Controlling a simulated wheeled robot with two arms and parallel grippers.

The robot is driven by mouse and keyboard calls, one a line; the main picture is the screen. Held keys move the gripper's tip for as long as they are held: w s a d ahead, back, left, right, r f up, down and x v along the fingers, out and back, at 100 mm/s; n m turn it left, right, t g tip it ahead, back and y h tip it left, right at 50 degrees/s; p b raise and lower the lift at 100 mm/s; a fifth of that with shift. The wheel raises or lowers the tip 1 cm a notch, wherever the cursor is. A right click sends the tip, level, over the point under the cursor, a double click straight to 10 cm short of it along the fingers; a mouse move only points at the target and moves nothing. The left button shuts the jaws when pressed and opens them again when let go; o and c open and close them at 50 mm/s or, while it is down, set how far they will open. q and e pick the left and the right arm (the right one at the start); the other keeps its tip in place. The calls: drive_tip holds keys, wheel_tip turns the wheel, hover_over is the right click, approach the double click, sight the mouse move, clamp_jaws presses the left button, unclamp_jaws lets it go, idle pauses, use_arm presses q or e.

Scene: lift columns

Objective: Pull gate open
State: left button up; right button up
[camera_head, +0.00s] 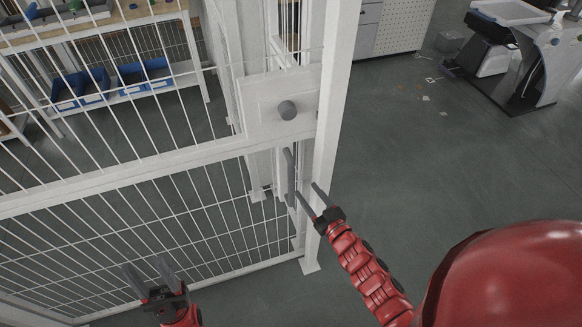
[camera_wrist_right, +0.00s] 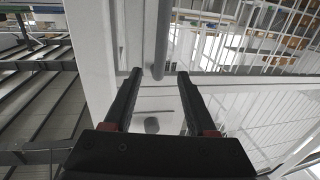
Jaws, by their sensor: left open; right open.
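The gate (camera_head: 130,178) is a white frame with wire mesh and fills the left of the head view. It looks closed against the white post (camera_head: 335,95). A grey vertical bar handle (camera_head: 290,178) sits at its right edge, below a plate with a round grey knob (camera_head: 287,110). My right gripper (camera_head: 309,191) is open just right of the handle. In the right wrist view, the handle's end (camera_wrist_right: 161,45) shows between the open fingertips (camera_wrist_right: 159,74); I cannot tell whether they touch it. My left gripper (camera_head: 142,263) is open and empty, low in front of the mesh.
Behind the mesh stands a workbench (camera_head: 100,22) with blue bins (camera_head: 145,72) on a lower shelf. A grey-white machine (camera_head: 530,50) stands at the far right. The grey floor (camera_head: 420,160) right of the post is mostly clear.

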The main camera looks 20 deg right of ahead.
sight(293, 173)
drive_tip(key=p+x, duration=0.2)
drive_tip(key=x, duration=0.8)
drive_tip(key=shift+w+a+r+p, duration=0.1)
drive_tip(key=shift+w+a+p, duration=0.1)
drive_tip(key=shift+p, duration=0.1)
clamp_jaws()
idle(0.9)
